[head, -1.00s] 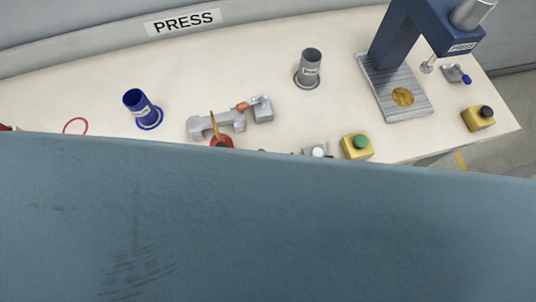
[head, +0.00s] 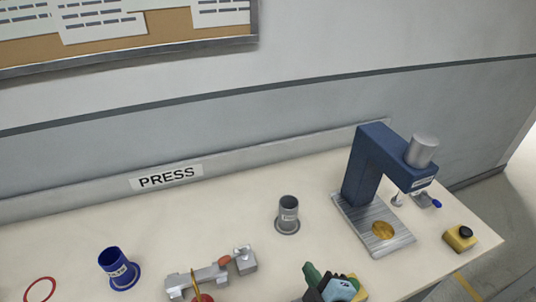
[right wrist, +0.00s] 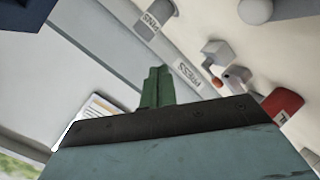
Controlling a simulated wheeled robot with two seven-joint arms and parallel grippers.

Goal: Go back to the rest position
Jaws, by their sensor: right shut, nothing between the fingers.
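My right gripper (head: 322,282) shows at the bottom of the head view, over the front part of the bench, right of the grey clamp. Its green fingers (right wrist: 155,88) are together and empty in the right wrist view. My left gripper is not in view. The blue press (head: 375,165) stands on the right of the bench, behind and right of the right gripper, apart from it.
A grey cup (head: 288,215) and a blue cup (head: 119,268) stand on the bench. The grey clamp (head: 205,277) has a red-based part at its front. A yellow box with a black button (head: 460,238) sits at the right edge. A red ring (head: 39,291) lies left.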

